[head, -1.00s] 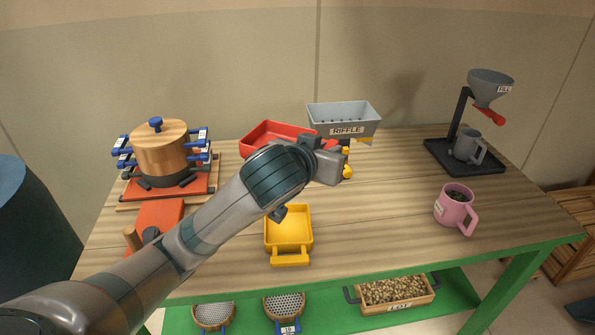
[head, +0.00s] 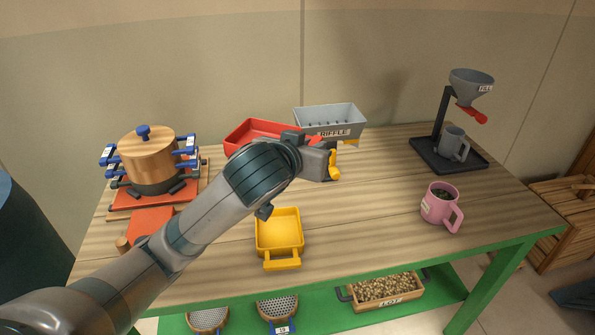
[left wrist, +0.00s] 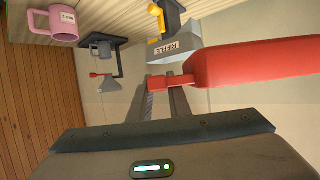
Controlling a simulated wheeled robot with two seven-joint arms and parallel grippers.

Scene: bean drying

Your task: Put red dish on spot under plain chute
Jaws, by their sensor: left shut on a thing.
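The red dish (head: 240,135) is a shallow tray behind my left forearm in the head view. My left gripper (head: 318,158) is shut on its handle; the hold shows in the left wrist view, where the red dish (left wrist: 255,67) reaches right from the fingers (left wrist: 165,90). The grey box marked RIFFLE (head: 330,118) stands just behind the gripper, with a yellow part (head: 335,167) low beside the gripper. The spot under the chute is hidden by my gripper and the dish. I cannot tell whether the dish touches the table.
A yellow dish (head: 279,228) lies in front of my forearm. A pink mug (head: 438,205) and a funnel stand (head: 440,105) with a grey mug (head: 452,142) are at right. A wooden pot (head: 148,158) stands at left. The table's middle right is clear.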

